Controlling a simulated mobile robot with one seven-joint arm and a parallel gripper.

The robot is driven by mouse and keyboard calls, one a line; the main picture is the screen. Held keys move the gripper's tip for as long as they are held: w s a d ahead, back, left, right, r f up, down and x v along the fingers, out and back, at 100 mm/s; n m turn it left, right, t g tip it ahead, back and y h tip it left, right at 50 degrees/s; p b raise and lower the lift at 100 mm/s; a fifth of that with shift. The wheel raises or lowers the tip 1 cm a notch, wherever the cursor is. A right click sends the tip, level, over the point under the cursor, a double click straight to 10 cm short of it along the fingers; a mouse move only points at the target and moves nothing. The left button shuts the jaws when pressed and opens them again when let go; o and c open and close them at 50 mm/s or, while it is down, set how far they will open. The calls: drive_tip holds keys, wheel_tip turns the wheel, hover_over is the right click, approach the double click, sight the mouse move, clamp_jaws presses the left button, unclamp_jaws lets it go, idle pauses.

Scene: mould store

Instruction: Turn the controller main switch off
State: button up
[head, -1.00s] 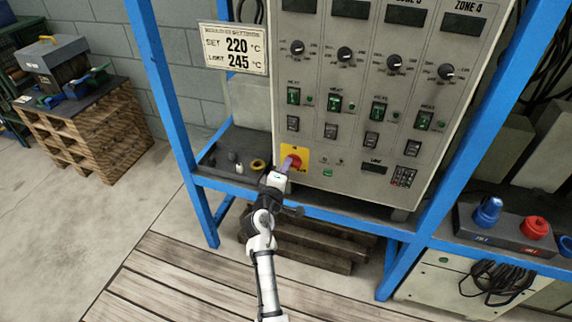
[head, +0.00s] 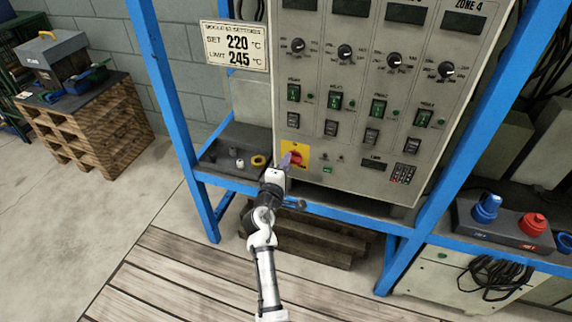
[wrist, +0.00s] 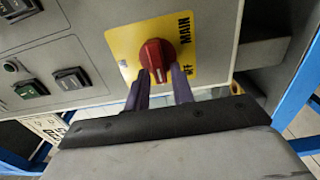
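The controller main switch is a red rotary knob (head: 296,158) on a yellow plate at the lower left of the grey control panel. In the wrist view the red knob (wrist: 156,58) sits upper centre, beside the word MAIN on the yellow plate (wrist: 122,48). My gripper (head: 286,159) is at the knob's left in the head view. In the wrist view its two purple fingers (wrist: 160,74) stand apart with nothing visibly clamped, tips at the knob's near edge, one to each side. I cannot tell whether they touch it.
The control panel (head: 350,125) carries several dials and rocker switches, some green. Blue frame posts (head: 167,110) flank it. A shelf (head: 225,165) with small parts lies left of the knob. A box with blue and red connectors (head: 505,228) is at right.

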drive_tip(key=shift+o, duration=0.8)
drive_tip(key=b+v, duration=0.3)
drive_tip(key=v, duration=1.1)
drive_tip(key=shift+b, duration=0.3)
